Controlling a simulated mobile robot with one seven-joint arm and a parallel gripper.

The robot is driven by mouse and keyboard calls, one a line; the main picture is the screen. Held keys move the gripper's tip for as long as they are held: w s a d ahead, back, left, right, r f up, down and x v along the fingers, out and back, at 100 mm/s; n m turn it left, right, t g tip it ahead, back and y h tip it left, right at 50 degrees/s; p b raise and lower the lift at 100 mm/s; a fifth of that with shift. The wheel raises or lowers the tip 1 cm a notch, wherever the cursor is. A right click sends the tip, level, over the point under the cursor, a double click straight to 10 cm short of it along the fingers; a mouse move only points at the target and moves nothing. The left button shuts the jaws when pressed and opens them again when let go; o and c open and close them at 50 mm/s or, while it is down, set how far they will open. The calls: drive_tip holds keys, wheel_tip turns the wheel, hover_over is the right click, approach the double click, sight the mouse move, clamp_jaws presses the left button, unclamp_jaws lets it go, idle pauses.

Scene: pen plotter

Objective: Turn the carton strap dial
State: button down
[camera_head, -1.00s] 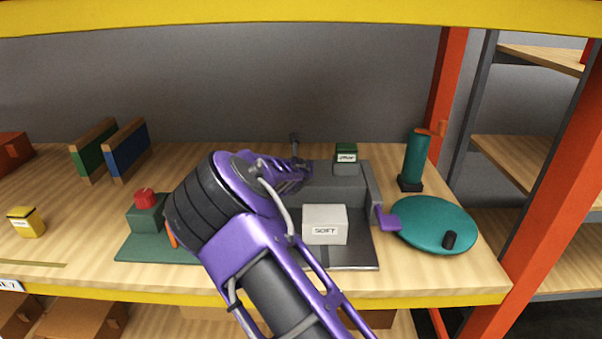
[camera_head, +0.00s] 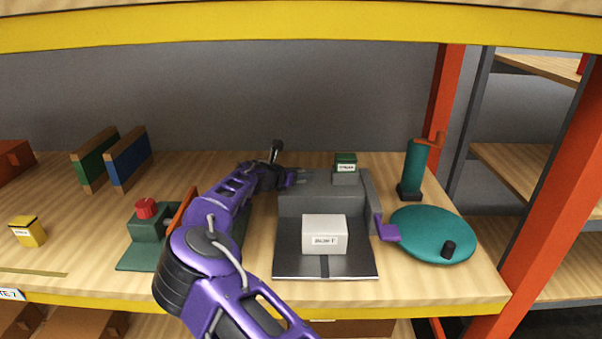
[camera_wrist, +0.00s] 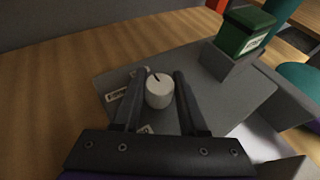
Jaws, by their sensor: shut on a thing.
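The strap dial is a white round knob (camera_wrist: 159,91) with a dark mark on its top. It sits on the grey top of the strapping machine (camera_head: 325,195), with small white labels beside it. My gripper (camera_wrist: 159,78) has one dark finger on each side of the knob and is shut on it. In the head view my gripper (camera_head: 300,178) reaches the machine's back left, and the knob cannot be made out there. A white carton (camera_head: 325,234) with a printed label sits on the machine's front plate.
A small green box (camera_head: 345,163) stands on the machine near my gripper. A purple lever (camera_head: 387,230) and teal turntable (camera_head: 432,235) are to the right. A red button (camera_head: 145,208) on a green stand and a blue panel (camera_head: 130,160) are left.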

drive_tip(key=shift+a, duration=0.1)
drive_tip(key=shift+c, duration=2.2)
unclamp_jaws()
drive_tip(key=shift+s, duration=0.1)
drive_tip(key=p+v, duration=0.1)
drive_tip(key=v, duration=1.6)
drive_tip(key=shift+p, duration=0.35)
drive_tip(key=shift+a, duration=0.1)
